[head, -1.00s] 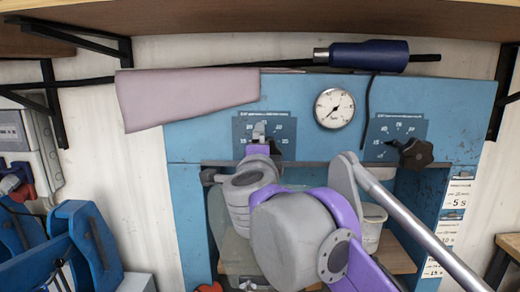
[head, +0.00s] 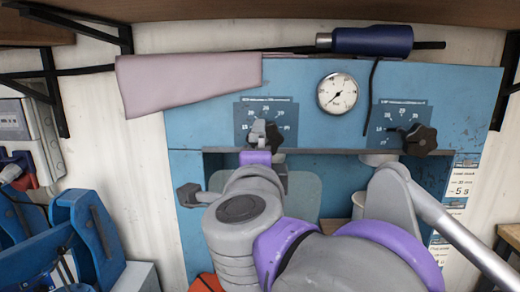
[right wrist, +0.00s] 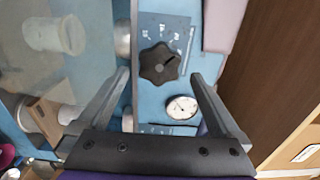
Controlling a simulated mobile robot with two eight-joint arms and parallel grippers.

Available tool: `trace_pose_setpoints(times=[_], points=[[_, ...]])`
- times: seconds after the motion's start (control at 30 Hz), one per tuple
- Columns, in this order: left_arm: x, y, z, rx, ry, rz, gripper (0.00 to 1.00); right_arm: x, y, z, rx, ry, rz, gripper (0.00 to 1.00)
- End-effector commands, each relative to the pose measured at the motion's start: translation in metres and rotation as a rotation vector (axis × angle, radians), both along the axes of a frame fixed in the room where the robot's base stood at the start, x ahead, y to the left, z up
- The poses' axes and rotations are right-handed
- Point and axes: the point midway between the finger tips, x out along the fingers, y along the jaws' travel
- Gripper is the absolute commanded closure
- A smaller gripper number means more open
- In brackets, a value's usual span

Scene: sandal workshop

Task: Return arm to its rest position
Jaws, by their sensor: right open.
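My right arm reaches up from the bottom in the head view. Its right gripper (head: 260,134) is small there, in front of the left dial panel (head: 283,108) of the blue machine. In the right wrist view the right gripper (right wrist: 160,75) is open with nothing held. A black star knob (right wrist: 158,63) shows between its two fingertips; I cannot tell the gap to it. The arm hides much of the machine's lower opening. My left gripper is in no view.
The blue machine (head: 225,135) carries a round gauge (head: 338,93) and a right black knob (head: 419,140). A pink sheet (head: 185,82) and a dark blue-handled tool (head: 371,41) sit above. Blue equipment (head: 98,235) stands at the left. White wall shows beside the machine.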

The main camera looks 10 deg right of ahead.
Motion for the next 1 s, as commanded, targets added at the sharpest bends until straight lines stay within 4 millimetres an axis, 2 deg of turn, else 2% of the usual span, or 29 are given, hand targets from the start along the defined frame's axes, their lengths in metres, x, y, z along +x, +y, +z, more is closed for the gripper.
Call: trace_pose_setpoints(times=[0.3,0.37,0.47,0.57,0.63,0.73,0.8,0.87,0.9,1.0], points=[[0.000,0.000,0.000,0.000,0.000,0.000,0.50,0.004,0.004,-0.004,-0.035,-0.009,0.033,0.00],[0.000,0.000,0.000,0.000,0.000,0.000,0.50,0.008,0.011,-0.012,-0.087,-0.018,0.084,0.00],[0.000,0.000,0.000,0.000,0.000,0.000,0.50,0.015,0.030,-0.039,-0.246,-0.023,0.223,0.00],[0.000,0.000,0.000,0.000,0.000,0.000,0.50,0.013,0.052,-0.095,-0.467,0.020,0.400,0.00],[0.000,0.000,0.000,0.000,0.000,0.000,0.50,0.005,0.061,-0.147,-0.627,0.086,0.521,0.00],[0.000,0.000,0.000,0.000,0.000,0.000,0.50,-0.014,0.060,-0.222,-0.817,0.211,0.661,0.00],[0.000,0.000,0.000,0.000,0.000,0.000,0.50,-0.030,0.053,-0.272,-0.926,0.310,0.740,0.00],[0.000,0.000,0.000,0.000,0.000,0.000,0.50,-0.047,0.042,-0.314,-1.007,0.403,0.802,0.00],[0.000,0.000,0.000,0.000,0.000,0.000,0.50,-0.059,0.034,-0.341,-1.057,0.467,0.838,0.00],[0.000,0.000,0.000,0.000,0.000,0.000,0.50,-0.093,0.008,-0.403,-1.157,0.638,0.920,0.00]])
